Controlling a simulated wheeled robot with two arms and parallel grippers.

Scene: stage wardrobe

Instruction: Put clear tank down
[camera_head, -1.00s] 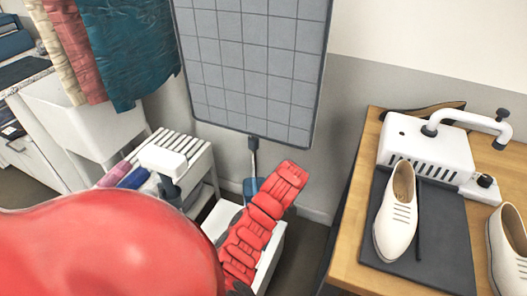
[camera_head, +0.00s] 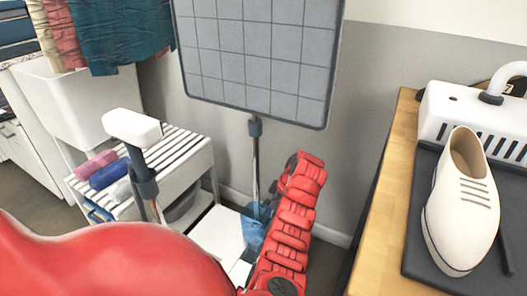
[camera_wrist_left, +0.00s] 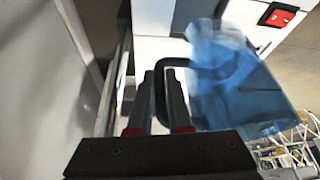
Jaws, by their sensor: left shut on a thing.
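The clear tank shows as a translucent blue container (camera_wrist_left: 235,80) with a dark handle (camera_wrist_left: 160,68) in the left wrist view. My left gripper (camera_wrist_left: 163,85) is shut on this handle. In the head view the blue tank (camera_head: 254,230) appears low, at the foot of the pole and beside my red arm. The gripper's fingers are hidden there. A white steamer base with a red switch (camera_wrist_left: 278,16) is close behind the tank in the wrist view. I cannot tell whether the tank touches it. My right gripper is not in view.
A grey quilted board (camera_head: 258,60) stands above a pole (camera_head: 256,150). A white slatted stand (camera_head: 185,148) with rolled cloths is at left. A wooden table (camera_head: 390,205) with a shoe (camera_head: 462,205) on a dark mat is at right.

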